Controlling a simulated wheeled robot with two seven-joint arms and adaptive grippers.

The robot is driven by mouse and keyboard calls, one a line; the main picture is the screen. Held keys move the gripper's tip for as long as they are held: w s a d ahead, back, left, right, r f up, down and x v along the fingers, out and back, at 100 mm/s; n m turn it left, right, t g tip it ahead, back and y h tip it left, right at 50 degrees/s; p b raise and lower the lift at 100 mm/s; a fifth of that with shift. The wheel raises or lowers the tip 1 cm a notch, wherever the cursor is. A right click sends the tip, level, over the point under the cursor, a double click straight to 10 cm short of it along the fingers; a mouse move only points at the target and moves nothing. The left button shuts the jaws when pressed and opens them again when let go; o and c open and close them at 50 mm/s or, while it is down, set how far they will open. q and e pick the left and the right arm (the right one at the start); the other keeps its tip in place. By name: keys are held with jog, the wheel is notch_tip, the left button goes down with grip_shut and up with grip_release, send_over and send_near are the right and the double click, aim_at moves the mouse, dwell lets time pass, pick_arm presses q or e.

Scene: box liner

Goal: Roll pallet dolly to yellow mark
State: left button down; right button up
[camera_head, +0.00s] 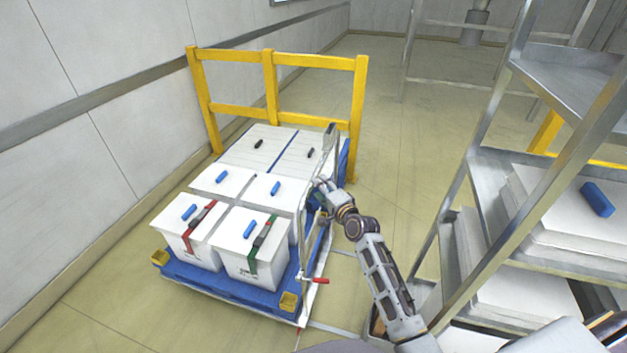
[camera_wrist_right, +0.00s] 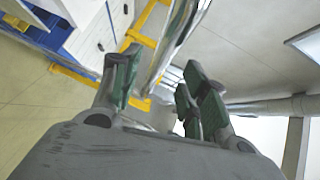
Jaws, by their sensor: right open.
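The pallet dolly is a low blue platform (camera_head: 225,290) with yellow corner pieces, standing by the left wall in the head view. It carries several white lidded boxes (camera_head: 245,240) with blue handles. A grey metal bar frame (camera_head: 298,235) rises along its right side. My right gripper (camera_head: 320,186) is beside that frame. In the right wrist view its green-padded fingers (camera_wrist_right: 160,88) are open, with a shiny metal bar (camera_wrist_right: 178,38) running past between them; I cannot tell whether they touch it. My left gripper is out of view.
A yellow rail barrier (camera_head: 270,85) stands at the dolly's far end. A metal shelf rack (camera_head: 490,200) with white boxes stands at the right, close to my right arm. Floor (camera_head: 400,140) between barrier and rack is clear.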

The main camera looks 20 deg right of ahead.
jog(key=shift+x, duration=3.35)
grip_shut()
